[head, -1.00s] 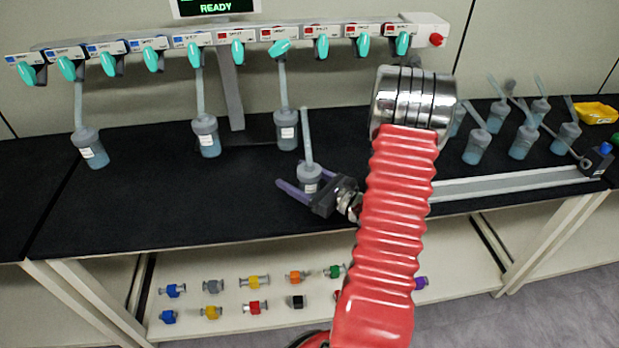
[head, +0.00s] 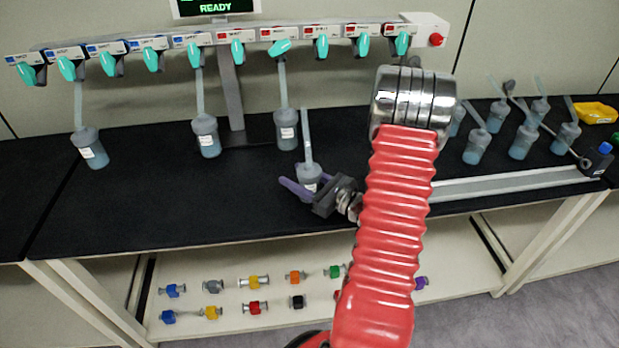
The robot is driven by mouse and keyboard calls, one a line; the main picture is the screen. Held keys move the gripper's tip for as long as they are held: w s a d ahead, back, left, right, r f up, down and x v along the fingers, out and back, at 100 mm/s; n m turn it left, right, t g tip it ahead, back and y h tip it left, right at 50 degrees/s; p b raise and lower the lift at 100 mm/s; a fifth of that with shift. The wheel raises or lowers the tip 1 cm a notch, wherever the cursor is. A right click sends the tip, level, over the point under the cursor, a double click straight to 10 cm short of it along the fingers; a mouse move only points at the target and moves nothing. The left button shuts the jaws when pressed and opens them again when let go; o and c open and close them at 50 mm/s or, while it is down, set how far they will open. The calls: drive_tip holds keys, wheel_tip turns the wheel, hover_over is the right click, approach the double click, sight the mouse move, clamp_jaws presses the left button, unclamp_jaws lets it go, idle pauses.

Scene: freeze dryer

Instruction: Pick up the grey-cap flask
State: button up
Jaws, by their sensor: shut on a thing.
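A flask with a grey cap and a tall tube (head: 311,171) stands roughly upright between the purple fingers of my gripper (head: 307,186), above the front middle of the black bench top. My gripper is shut on it, with a finger showing on its left and the other mostly behind it. The flask's lower part is partly hidden by the gripper. Three similar grey-capped flasks hang under the valve manifold: one at the left (head: 90,148), one in the middle (head: 206,136) and one just behind my gripper (head: 286,130).
The manifold (head: 220,38) with teal valve handles runs along the back. Coloured clamps (head: 254,282) lie on the lower shelf. The left bench top is clear.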

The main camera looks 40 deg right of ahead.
drive_tip(key=c, duration=0.8)
drive_tip(key=shift+c, duration=0.2)
drive_tip(key=shift+r, duration=0.15)
wheel_tip(320, 180, up, 28)
idle(0.3)
idle(0.5)
